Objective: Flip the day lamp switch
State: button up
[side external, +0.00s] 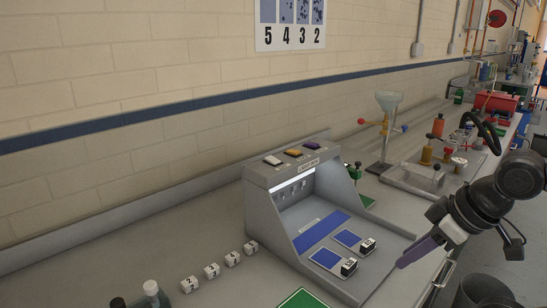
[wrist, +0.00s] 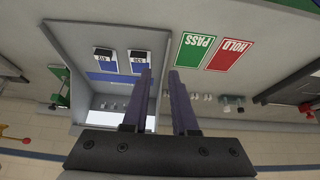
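The light box (side external: 258,215) is a grey open-fronted booth on the bench, with a lit strip under its hood. Its hood carries a white block (side external: 272,160), an orange block (side external: 293,153) and a purple block (side external: 311,145). Small switch-like parts (side external: 292,194) sit on its back wall; they also show in the wrist view (wrist: 112,104). Which one is the day lamp switch I cannot read. My gripper (side external: 401,264) is at the right of the box's front edge, apart from the switches. In the wrist view its purple fingers (wrist: 160,72) are spread and empty.
Blue patches with two small labelled blocks (side external: 349,267) lie on the box floor. A green PASS card (wrist: 196,47) and red HOLD card (wrist: 230,53) lie beside it. Several numbered cubes (side external: 212,271) stand left. A funnel stand (side external: 388,125) and bottles stand behind, right.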

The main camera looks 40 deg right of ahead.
jog(key=w+r+t, duration=0.1)
jog(key=w+r, duration=0.1)
jog(key=r, duration=0.1)
jog(key=w+r+t, duration=0.1)
jog(key=w+r, duration=0.4)
jog(key=w, duration=0.1)
jog(key=shift+a+r+n+t+y, duration=0.3)
jog(key=shift+a+r+n+t, duration=0.05)
jog(key=shift+r+n+t, duration=0.05)
grip_shut()
jog(key=w+d+r+t, duration=0.1)
jog(key=w+r+t, duration=0.1)
jog(key=w+r, duration=0.75)
jog(key=w+d+f+m, duration=0.1)
jog(key=w+d, duration=0.3)
jog(key=w, duration=0.8)
jog(key=shift+w+f, duration=0.25)
jog(key=shift+f, duration=0.15)
